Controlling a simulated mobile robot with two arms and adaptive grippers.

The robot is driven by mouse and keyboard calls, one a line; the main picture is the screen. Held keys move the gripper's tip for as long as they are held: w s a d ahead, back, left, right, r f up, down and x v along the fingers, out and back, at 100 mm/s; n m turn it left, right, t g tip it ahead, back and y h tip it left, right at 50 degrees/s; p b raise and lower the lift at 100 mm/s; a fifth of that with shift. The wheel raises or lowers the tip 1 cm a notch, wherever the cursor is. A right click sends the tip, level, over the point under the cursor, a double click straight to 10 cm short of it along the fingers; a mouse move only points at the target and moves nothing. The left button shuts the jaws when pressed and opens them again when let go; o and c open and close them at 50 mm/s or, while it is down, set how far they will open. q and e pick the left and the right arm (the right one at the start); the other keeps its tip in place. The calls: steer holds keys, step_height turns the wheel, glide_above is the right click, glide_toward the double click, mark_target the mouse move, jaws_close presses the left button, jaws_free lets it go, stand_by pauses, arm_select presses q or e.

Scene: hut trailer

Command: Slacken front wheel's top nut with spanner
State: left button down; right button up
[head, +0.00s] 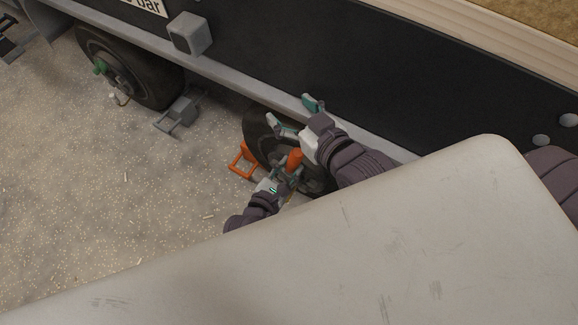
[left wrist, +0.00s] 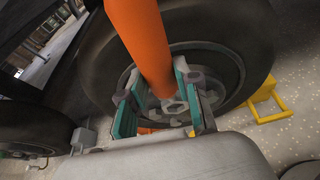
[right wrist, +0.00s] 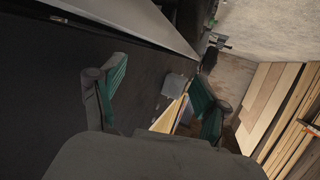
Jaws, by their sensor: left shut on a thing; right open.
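The wheel at my grippers (head: 256,128) sits under the trailer's dark side, partly hidden by my arms. It fills the left wrist view as a dark tyre (left wrist: 237,45) with a grey hub. My left gripper (head: 281,178) is shut on the spanner's orange handle (head: 295,158), in front of the hub. In the left wrist view the handle (left wrist: 138,40) runs between the teal fingers toward the hub. A grey ring-like part (left wrist: 175,106) shows at its lower end; whether the spanner sits on a nut I cannot tell. My right gripper (head: 293,112) is open and empty above the tyre, by the trailer's edge.
An orange chock (head: 243,160) stands left of the wheel. Farther left are a grey chock (head: 180,113) and another wheel (head: 150,80) with a green part. A pale grey surface (head: 400,240) covers the lower right. Wooden planks (right wrist: 275,105) show in the right wrist view.

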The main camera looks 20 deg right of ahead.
arm_select(q)
steer(key=shift+r, duration=0.15)
arm_select(e)
steer(key=shift+s+d+f+g, duration=0.15)
steer(key=shift+s+f+g, duration=0.15)
steer(key=shift+f, duration=0.2)
steer(key=shift+s+d+f+g, duration=0.15)
steer(key=shift+s+f+g, duration=0.15)
steer(key=shift+f, duration=0.15)
arm_select(q)
steer(key=shift+w+d, duration=0.1)
steer(key=shift+d, duration=0.05)
steer(key=shift+w+d, duration=0.45)
steer(key=shift+d, duration=0.2)
steer(key=shift+w, duration=0.15)
